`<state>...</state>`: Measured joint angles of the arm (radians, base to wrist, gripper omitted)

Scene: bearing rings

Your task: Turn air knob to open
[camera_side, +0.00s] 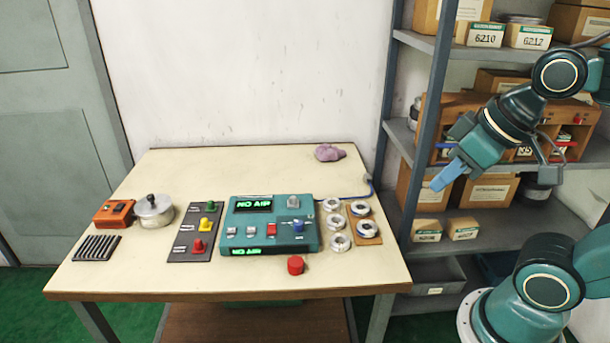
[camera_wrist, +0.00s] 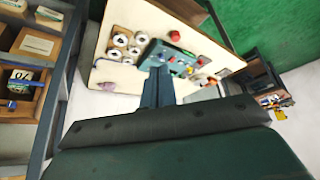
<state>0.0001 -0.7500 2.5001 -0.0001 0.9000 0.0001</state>
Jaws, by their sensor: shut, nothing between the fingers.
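A teal control box (camera_side: 270,225) stands on the table, and its top display reads "NO AIR". A blue knob (camera_side: 298,226) sits on the right part of its top panel; its exact pointing is too small to tell. My gripper (camera_side: 437,184) is shut and empty, held in the air right of the table, in front of the shelf and well apart from the box. In the wrist view my gripper's fingers (camera_wrist: 155,75) are together and cover part of the teal box (camera_wrist: 172,56).
Several bearing rings (camera_side: 340,242) lie right of the box, some on a brown board (camera_side: 372,239). A red button (camera_side: 295,265) is in front. A panel with coloured knobs (camera_side: 196,232), a silver pot (camera_side: 154,210) and a purple cloth (camera_side: 329,153) are also on the table. A loaded shelf (camera_side: 440,150) stands right.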

